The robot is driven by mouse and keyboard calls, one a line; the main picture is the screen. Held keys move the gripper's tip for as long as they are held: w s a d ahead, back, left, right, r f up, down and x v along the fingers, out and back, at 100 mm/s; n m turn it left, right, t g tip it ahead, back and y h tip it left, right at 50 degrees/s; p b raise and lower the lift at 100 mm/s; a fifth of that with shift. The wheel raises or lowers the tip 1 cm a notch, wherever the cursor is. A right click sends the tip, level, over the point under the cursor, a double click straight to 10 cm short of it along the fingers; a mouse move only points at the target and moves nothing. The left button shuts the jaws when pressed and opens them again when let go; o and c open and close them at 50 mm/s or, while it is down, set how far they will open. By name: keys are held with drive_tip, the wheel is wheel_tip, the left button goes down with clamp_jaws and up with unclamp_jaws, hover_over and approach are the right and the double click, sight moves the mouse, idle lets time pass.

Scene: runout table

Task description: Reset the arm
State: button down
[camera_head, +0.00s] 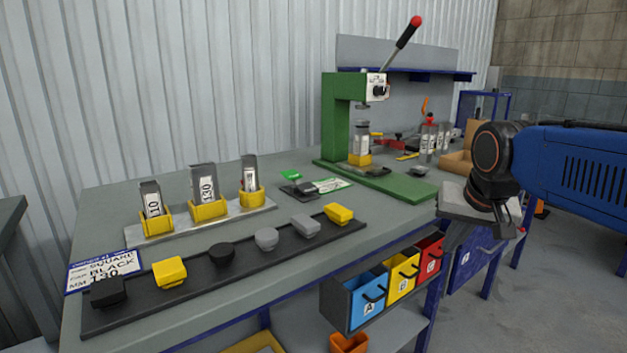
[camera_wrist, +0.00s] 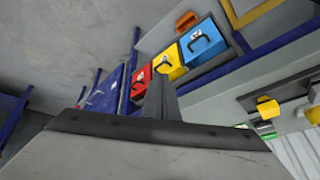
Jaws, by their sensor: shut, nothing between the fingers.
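My blue arm (camera_head: 575,165) reaches in from the right in the head view. My gripper (camera_head: 452,238) hangs off the table's front right side, pointing down, above the floor and near the coloured bins. In the wrist view my gripper (camera_wrist: 161,98) shows its fingers together with nothing between them. It touches no object that I can see.
The workbench (camera_head: 300,245) carries a black strip (camera_head: 190,300) with several caps, a rack (camera_head: 215,222) of bottles in yellow holders, and a green press (camera_head: 335,125). Blue (camera_head: 368,298), yellow (camera_head: 403,276) and red (camera_head: 430,258) bins hang below its front edge. Open floor lies right.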

drive_tip(key=s+f+n, duration=0.3)
drive_tip(key=s+f, duration=1.1)
drive_tip(key=s, duration=0.3)
drive_tip(key=shift+s+d+f+g, duration=0.15)
drive_tip(key=shift+d+f+g, duration=0.05)
drive_tip(key=shift+d+g, duration=0.2)
